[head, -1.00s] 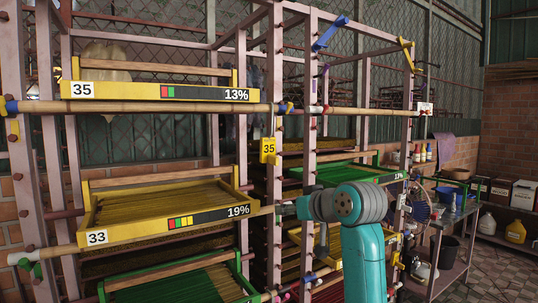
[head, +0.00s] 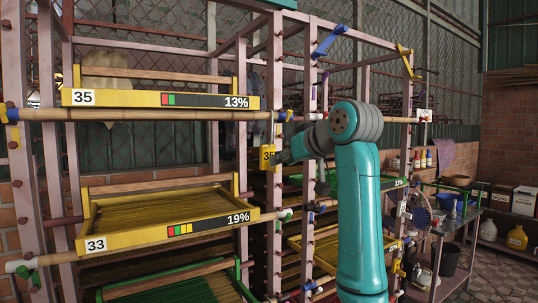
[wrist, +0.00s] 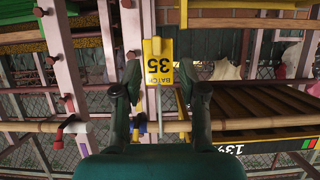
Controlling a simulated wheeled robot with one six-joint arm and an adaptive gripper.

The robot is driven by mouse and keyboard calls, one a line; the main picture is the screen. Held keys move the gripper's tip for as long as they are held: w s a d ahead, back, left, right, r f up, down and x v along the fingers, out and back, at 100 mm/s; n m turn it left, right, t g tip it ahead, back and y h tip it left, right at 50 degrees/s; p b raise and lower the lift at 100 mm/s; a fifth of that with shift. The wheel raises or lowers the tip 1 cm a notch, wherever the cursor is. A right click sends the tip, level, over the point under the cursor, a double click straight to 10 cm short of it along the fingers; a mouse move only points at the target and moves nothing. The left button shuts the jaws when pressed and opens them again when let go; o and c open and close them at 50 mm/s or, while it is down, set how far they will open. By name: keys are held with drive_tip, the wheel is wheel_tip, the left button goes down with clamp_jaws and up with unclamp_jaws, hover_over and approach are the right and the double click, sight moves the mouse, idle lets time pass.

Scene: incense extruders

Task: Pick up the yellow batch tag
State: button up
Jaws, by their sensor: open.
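The yellow batch tag (head: 267,157), marked 35, hangs on the rack post in the middle of the head view. In the wrist view the tag (wrist: 158,66) appears upside down, with "BATCH" and 35 readable. My gripper (wrist: 161,90) is open, and its two dark fingers stand apart to the left and right of the tag in that picture. In the head view my gripper (head: 282,157) is just right of the tag, partly hidden by my wrist. I cannot tell whether the fingertips reach past the tag; no contact shows.
Yellow trays marked 35 (head: 150,101) and 33 (head: 160,231) rest on bamboo poles at left. A bamboo pole (head: 150,115) with pegs and clips runs close above the tag. A green tray (head: 390,187) sits behind my arm. A metal side table (head: 462,218) stands at right.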

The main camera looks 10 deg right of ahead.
drive_tip(key=shift+x, duration=2.7)
drive_tip(key=shift+w+d+r, duration=0.1)
drive_tip(key=shift+d, duration=0.1)
clamp_jaws()
